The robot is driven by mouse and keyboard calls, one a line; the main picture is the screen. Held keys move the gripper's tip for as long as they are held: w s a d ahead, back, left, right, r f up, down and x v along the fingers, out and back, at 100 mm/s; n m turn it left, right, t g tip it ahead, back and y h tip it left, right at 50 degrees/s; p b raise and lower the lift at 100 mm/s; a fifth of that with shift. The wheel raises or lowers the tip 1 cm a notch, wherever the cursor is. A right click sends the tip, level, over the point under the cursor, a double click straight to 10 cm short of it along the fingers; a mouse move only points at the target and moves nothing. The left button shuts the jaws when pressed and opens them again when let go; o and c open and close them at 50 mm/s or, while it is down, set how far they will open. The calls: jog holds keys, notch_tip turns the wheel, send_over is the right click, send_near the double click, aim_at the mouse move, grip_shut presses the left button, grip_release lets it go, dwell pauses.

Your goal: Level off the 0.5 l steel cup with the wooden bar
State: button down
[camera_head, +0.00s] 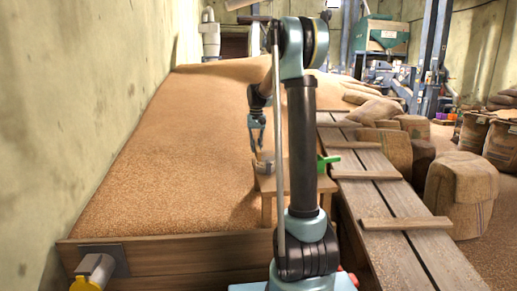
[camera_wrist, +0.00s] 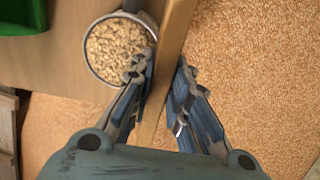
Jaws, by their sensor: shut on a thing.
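The steel cup (camera_wrist: 92,73) stands on a small wooden stand (camera_wrist: 60,70) and is full of grain (camera_wrist: 118,50). In the head view the cup (camera_head: 262,167) shows small on the stand, partly behind my arm. The wooden bar (camera_wrist: 172,45) is upright in the wrist picture, between the fingers of my gripper (camera_wrist: 165,85). My gripper is shut on it. The bar passes along the right side of the cup's rim; whether it touches the rim I cannot tell. In the head view my gripper (camera_head: 258,140) is just above the cup, and the bar is hard to make out.
A green object (camera_wrist: 22,15) lies on the stand at the upper left. A large grain heap (camera_head: 170,140) lies behind a wooden board (camera_head: 180,260). A plank walkway (camera_head: 385,205) with cross battens runs on the right, beside several sacks (camera_head: 460,190).

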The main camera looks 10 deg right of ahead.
jog(key=shift+a+r, duration=0.45)
jog(key=shift+r, duration=0.3)
jog(key=shift+a+r, duration=0.45)
jog(key=shift+r, duration=0.35)
jog(key=shift+a+r, duration=0.45)
jog(key=shift+r, duration=0.3)
